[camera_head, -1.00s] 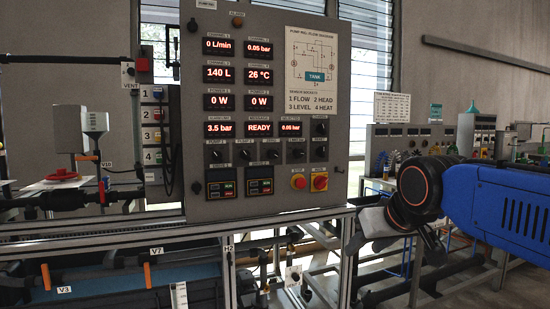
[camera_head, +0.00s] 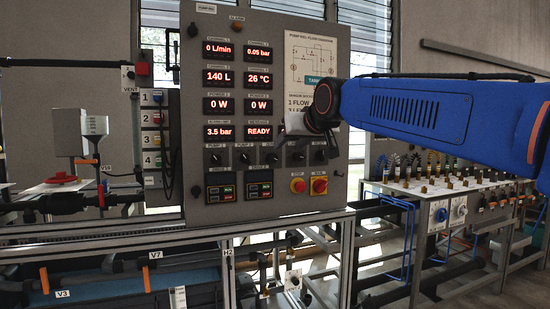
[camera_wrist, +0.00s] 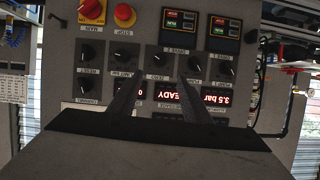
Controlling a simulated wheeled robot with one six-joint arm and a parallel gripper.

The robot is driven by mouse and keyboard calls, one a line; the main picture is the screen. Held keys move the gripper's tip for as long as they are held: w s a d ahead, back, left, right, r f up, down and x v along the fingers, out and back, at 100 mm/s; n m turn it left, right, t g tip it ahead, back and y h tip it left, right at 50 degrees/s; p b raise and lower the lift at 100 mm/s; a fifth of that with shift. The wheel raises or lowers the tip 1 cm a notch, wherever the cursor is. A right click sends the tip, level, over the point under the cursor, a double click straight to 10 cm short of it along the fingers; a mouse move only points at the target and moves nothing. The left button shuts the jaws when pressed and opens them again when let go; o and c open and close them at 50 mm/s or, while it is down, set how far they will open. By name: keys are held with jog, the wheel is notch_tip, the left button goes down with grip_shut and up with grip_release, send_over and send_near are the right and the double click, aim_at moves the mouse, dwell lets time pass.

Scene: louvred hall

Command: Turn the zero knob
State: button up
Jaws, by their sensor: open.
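The zero knob (camera_wrist: 158,62) is a small dark round knob on the grey panel, third in its row. It also shows in the head view (camera_head: 272,158). In the wrist view the panel appears upside down. My gripper (camera_wrist: 160,76) is open, its two dark fingers apart and pointing at the panel. The knob appears between the fingertips in that view; whether they touch the panel or knob cannot be told. In the head view my gripper (camera_head: 284,131) is in front of the panel, just above the knob row, and hides part of the lower right display.
Similar knobs flank the zero knob: pump 2 (camera_wrist: 193,63) on one side and another (camera_wrist: 123,55) on the other. Two small controllers (camera_head: 221,188) lie below the row.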

aim_at(274, 157)
jog(key=x, duration=1.3)
jog(key=shift+w+f, duration=0.15)
jog(key=shift+w, duration=0.1)
jog(key=c, duration=1)
